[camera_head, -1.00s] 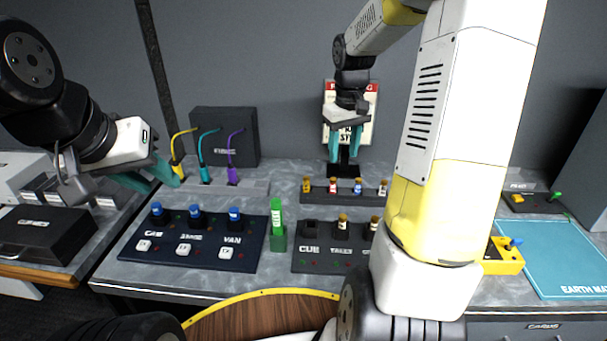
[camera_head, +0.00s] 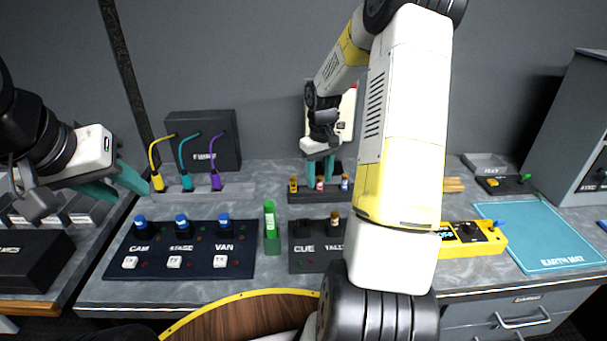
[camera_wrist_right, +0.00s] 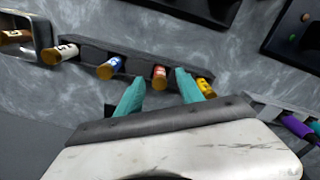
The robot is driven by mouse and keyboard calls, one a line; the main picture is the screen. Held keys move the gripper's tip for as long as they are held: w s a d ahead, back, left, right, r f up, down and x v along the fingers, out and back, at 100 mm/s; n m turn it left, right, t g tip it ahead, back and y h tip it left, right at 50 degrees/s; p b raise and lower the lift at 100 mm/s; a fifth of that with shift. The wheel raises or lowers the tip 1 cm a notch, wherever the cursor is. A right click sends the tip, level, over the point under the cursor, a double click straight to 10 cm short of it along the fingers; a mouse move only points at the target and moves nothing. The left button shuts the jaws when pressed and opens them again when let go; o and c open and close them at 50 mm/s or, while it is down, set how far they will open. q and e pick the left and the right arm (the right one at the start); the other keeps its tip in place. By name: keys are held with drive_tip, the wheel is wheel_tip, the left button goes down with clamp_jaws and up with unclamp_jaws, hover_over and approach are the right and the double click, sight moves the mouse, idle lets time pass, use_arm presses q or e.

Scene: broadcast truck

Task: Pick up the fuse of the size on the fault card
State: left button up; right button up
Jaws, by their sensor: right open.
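A dark rack (camera_head: 306,197) at the back of the bench holds a row of fuses: yellow (camera_head: 293,185), red (camera_head: 319,184) and blue (camera_head: 344,184). The right wrist view shows yellow (camera_wrist_right: 205,87), red (camera_wrist_right: 159,77), blue (camera_wrist_right: 110,67) and a pale-labelled fuse (camera_wrist_right: 62,53). My right gripper (camera_wrist_right: 160,90) is open, its teal fingers on either side of the red fuse's line, not closed on it. A card (camera_head: 346,112) with a red edge stands behind my right arm; its text is mostly hidden. My left gripper (camera_head: 115,186) hangs empty with fingers apart at the left.
A CAM, STAGE, VAN panel (camera_head: 185,250) and a CUE panel (camera_head: 303,258) lie in front. A green tube (camera_head: 269,215) stands between them. A yellow meter (camera_head: 475,237) and blue earth mat (camera_head: 540,236) lie right. Coloured cables (camera_head: 184,160) rise behind the left panel.

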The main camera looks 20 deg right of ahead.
drive_tip(key=shift+f, duration=0.35)
clamp_jaws()
drive_tip(key=shift+r, duration=0.1)
